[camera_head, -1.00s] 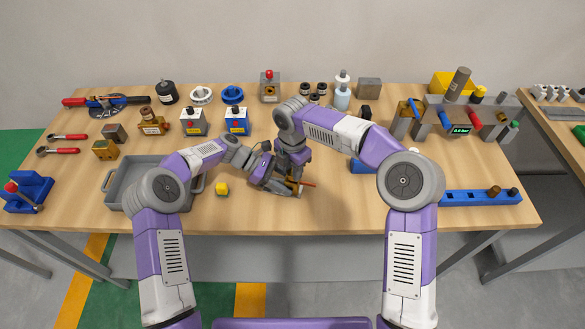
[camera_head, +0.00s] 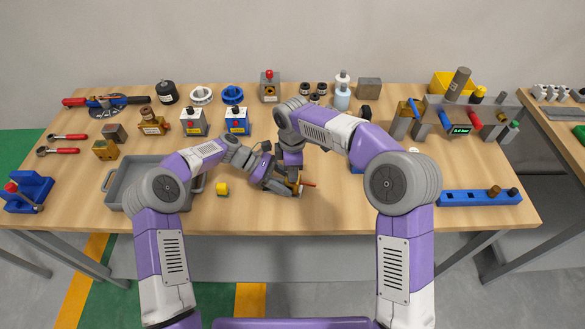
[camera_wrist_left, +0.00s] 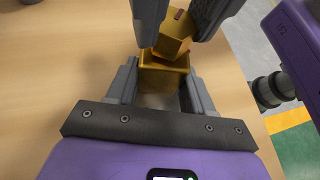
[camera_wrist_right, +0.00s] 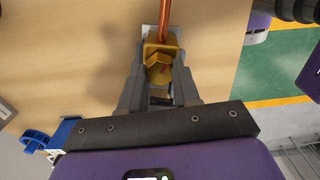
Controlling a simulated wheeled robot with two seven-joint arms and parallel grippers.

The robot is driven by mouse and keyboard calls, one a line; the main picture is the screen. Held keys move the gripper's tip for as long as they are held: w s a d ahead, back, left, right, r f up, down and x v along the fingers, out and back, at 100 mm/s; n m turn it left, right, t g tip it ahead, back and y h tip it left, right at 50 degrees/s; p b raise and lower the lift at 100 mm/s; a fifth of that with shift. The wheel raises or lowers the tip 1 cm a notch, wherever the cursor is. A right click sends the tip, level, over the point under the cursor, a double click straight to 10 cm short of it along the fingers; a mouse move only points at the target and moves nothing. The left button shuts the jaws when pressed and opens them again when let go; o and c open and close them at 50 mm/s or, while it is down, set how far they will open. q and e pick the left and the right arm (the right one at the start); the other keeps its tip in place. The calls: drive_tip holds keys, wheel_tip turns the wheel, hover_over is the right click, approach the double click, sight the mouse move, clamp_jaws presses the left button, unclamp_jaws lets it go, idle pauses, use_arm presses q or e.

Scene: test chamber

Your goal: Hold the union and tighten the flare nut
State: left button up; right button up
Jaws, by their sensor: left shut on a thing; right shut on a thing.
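The brass union (camera_wrist_left: 164,78) is between the fingers of my left gripper (camera_head: 284,188), which is shut on it just above the table. The brass flare nut (camera_wrist_left: 175,38) sits against the union's far end, turned at an angle to it. My right gripper (camera_head: 294,174) comes from above and is shut on the nut; its fingers show in the left wrist view on both sides of it. A copper tube (camera_wrist_right: 166,22) runs out of the brass parts and shows in the head view (camera_head: 308,184). The fingers hide part of the joint.
The table front between cube and rail is mostly clear.

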drive_tip(key=m, duration=0.6)
drive_tip(key=shift+m, duration=0.3)
drive_tip(key=m, duration=0.6)
drive_tip(key=shift+m, duration=0.3)
drive_tip(key=o, duration=1.1)
drive_tip(key=shift+c, duration=0.2)
wheel_tip(320, 180, up, 12)
